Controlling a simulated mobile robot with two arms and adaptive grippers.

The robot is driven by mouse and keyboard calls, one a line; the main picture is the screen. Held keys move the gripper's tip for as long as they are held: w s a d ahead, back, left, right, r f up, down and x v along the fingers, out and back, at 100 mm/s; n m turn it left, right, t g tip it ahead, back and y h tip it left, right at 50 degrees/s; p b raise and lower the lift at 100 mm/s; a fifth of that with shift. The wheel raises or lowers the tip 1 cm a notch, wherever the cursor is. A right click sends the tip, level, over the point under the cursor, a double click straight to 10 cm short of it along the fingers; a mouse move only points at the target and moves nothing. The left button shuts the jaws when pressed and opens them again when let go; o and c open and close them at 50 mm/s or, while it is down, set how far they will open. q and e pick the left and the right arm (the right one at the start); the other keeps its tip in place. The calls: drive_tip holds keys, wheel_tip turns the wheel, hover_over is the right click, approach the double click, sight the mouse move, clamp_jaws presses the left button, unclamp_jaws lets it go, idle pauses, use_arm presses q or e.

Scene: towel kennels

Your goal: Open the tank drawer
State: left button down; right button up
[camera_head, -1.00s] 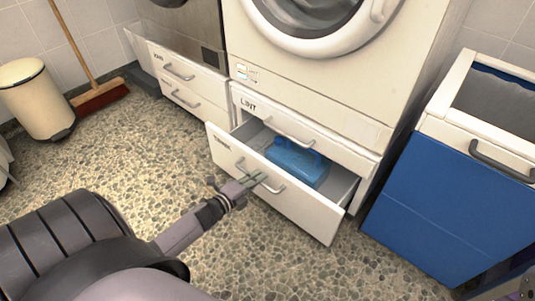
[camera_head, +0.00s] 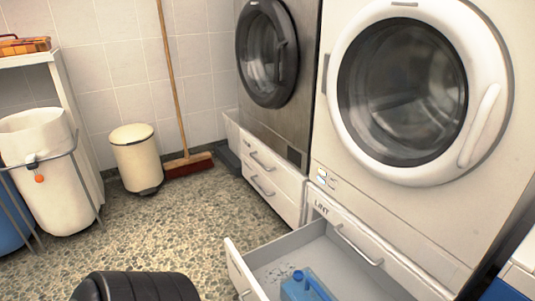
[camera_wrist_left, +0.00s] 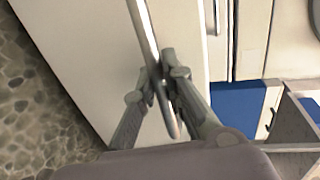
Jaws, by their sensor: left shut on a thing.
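The tank drawer (camera_head: 236,268) is pulled well out from under the white dryer. Its white front is cut off by the bottom edge of the head view. A blue tank (camera_head: 302,287) sits inside it, with wet-looking drops on the drawer floor near it. In the left wrist view the drawer front (camera_wrist_left: 85,60) fills the left side, and its metal bar handle (camera_wrist_left: 143,25) runs between my fingers. My left gripper (camera_wrist_left: 160,78) is shut on this handle. My left gripper is out of the head view. My right gripper is in neither view.
The shut LINT drawer (camera_head: 355,240) is directly above the open drawer. A grey dryer (camera_head: 290,105) with shut drawers stands to the left. A cream bin (camera_head: 137,160), a broom (camera_head: 187,163) and a white hamper (camera_head: 50,175) stand further left. Stone floor (camera_head: 170,235) is clear between.

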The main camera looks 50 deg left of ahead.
use_arm(q)
drive_tip(key=shift+s, duration=0.55)
drive_tip(key=c, duration=1.6)
unclamp_jaws()
drive_tip(key=shift+c, duration=0.2)
drive_tip(key=v, duration=1.2)
drive_tip(key=shift+a, duration=0.1)
